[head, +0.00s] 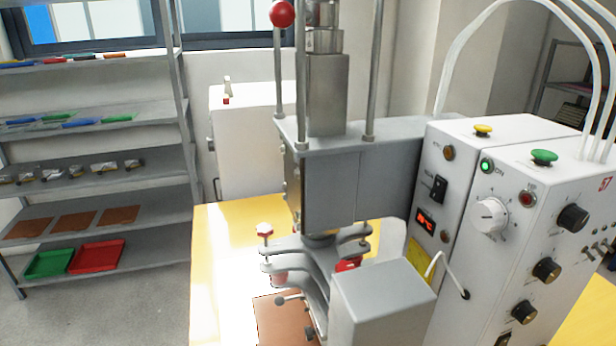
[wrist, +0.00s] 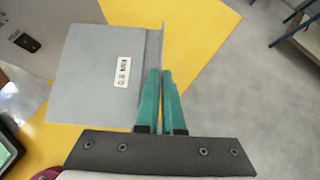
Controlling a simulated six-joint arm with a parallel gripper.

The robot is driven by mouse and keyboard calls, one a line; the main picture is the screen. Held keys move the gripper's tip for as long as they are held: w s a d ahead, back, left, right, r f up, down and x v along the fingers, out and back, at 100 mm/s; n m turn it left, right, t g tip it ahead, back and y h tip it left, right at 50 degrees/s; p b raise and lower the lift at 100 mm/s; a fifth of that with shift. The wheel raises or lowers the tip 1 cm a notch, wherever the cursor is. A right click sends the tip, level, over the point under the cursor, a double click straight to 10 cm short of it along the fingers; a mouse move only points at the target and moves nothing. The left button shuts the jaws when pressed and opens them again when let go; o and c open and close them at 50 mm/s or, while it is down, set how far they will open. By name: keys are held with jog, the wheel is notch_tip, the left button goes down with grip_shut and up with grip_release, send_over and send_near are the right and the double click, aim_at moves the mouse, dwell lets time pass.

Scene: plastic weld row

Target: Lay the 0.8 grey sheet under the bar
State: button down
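My gripper (wrist: 161,72) shows in the wrist view with its two teal fingers almost together. A thin grey sheet (wrist: 162,42), seen nearly edge-on, runs forward from between the fingertips, and the fingers appear shut on it. Beside it on the left is a flat grey block (wrist: 88,80) with a small white label, upside down and hard to read. In the head view a grey press stands over the yellow table, with its grey clamp bars (head: 300,268) low at the front. The gripper cannot be made out in the head view.
A grey block (head: 385,300) stands close in front of the press. White control boxes (head: 520,200) with knobs fill the right side. A brown plate (head: 285,318) lies below the clamp bars. Shelves (head: 95,127) with coloured sheets stand at the left. Bare yellow table (wrist: 205,35) shows beyond the fingers.

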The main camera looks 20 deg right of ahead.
jog(key=s+a+f+n+t, duration=0.1)
jog(key=s+a+f, duration=0.2)
jog(key=f, duration=0.6)
jog(key=s+a+f+n, duration=0.1)
jog(key=s+a+f, duration=0.1)
jog(key=f, duration=0.7)
jog(key=shift+y, duration=0.4)
jog(key=w+x, duration=0.1)
jog(key=x, duration=0.3)
jog(key=r+x, duration=0.1)
jog(key=x, duration=0.3)
jog(key=w+x, duration=0.1)
jog(key=x, duration=0.3)
jog(key=shift+w+a, duration=0.2)
jog(key=shift+w, duration=0.25)
jog(key=shift+d+f, duration=0.1)
jog(key=shift+f, duration=1.9)
jog(key=c, duration=1)
grip_release()
jog(key=shift+c, duration=0.2)
jog(key=shift+o, duration=0.5)
jog(key=v, duration=1.2)
